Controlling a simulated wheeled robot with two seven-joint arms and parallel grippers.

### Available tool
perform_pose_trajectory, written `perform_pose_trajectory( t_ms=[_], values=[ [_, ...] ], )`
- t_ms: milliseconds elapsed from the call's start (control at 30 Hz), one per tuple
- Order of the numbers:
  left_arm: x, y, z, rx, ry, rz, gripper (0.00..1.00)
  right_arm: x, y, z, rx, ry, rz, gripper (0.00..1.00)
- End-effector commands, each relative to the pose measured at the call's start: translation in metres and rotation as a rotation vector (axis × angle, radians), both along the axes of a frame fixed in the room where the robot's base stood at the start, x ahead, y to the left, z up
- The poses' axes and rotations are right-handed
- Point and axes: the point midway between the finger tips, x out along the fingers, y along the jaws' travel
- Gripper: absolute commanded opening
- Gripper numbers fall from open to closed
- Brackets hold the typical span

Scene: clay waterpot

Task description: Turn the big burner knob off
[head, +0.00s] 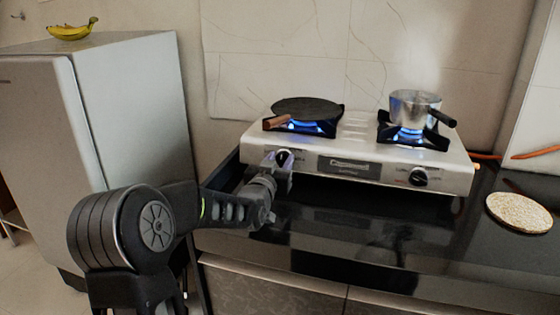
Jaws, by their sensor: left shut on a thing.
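A two-burner gas stove (350,145) stands on the black counter. Its left knob (283,156) is on the front panel below the left burner, and its right knob (418,176) is below the right burner. My left gripper (279,164) is at the front panel, shut on the left knob, and its fingers hide part of it. Blue flames show under both the left burner (305,127) and the right burner (407,133). My right gripper is not in view.
A flat dark pan (307,108) with a wooden handle sits on the left burner. A steaming metal pot (413,107) sits on the right burner. A round flatbread (519,212) lies on the counter (370,240) at right. A fridge (130,100) with bananas (72,31) on top stands left.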

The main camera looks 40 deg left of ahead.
Motion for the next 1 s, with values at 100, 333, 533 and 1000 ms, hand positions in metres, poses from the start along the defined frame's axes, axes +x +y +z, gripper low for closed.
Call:
perform_pose_trajectory(
  t_ms=[100,333,533,1000],
  values=[
    [0.0,0.0,-0.001,0.007,0.002,-0.002,0.0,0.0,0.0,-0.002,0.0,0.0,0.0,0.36],
    [0.0,-0.001,-0.003,0.056,0.019,-0.013,0.0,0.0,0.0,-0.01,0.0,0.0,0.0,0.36],
    [0.0,-0.001,-0.004,0.156,0.052,-0.034,0.0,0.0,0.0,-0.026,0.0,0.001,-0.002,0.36],
    [0.001,-0.003,-0.003,0.54,0.188,-0.12,0.0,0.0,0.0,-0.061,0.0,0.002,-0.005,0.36]
  ],
)
